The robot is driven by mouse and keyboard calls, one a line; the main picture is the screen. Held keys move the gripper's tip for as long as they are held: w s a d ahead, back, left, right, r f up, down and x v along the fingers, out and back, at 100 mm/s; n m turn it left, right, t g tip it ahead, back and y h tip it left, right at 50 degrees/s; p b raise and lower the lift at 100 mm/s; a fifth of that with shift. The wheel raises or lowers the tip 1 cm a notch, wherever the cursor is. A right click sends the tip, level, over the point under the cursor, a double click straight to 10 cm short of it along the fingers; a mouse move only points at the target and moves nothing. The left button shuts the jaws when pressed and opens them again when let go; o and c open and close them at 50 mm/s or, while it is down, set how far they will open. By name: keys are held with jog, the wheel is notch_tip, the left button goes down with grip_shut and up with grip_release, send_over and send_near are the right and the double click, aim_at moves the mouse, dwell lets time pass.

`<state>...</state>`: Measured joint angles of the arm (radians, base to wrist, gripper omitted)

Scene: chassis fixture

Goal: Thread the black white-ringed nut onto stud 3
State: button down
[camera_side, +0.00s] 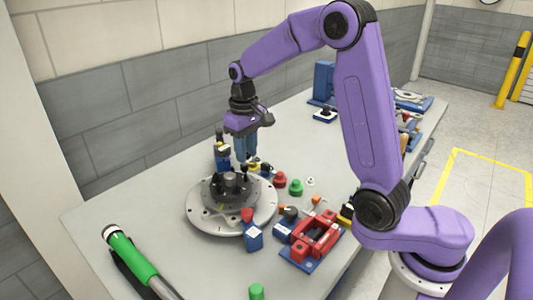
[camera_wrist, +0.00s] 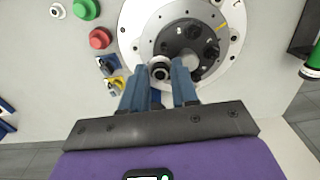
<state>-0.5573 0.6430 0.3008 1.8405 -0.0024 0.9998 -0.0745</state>
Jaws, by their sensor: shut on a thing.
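The black white-ringed nut (camera_wrist: 159,72) sits between the blue fingertips of my gripper (camera_wrist: 159,68) in the wrist view. The fingers are shut on it, at the near edge of the dark hub (camera_wrist: 176,40). The hub carries several studs and small white marks that I cannot read clearly, so I cannot tell which is stud 3. In the side view my gripper (camera_side: 247,160) points down at the far side of the hub (camera_side: 229,188) on the round metal plate (camera_side: 205,222). The nut is too small there to tell whether it touches a stud.
A red nut (camera_side: 280,180), a green nut (camera_side: 296,187) and a white ring (camera_side: 311,181) lie right of the plate. Blue clamps (camera_side: 253,238) (camera_side: 222,160) stand at its edge. A red fixture (camera_side: 316,238) is at right. A green-handled tool (camera_side: 130,254) lies front left.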

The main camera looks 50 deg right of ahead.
jog(key=shift+a+r, duration=0.15)
jog(key=shift+a, duration=0.15)
jog(key=shift+f, duration=1.85)
jog(key=shift+n, duration=1.8)
jog(key=shift+n, duration=1.8)
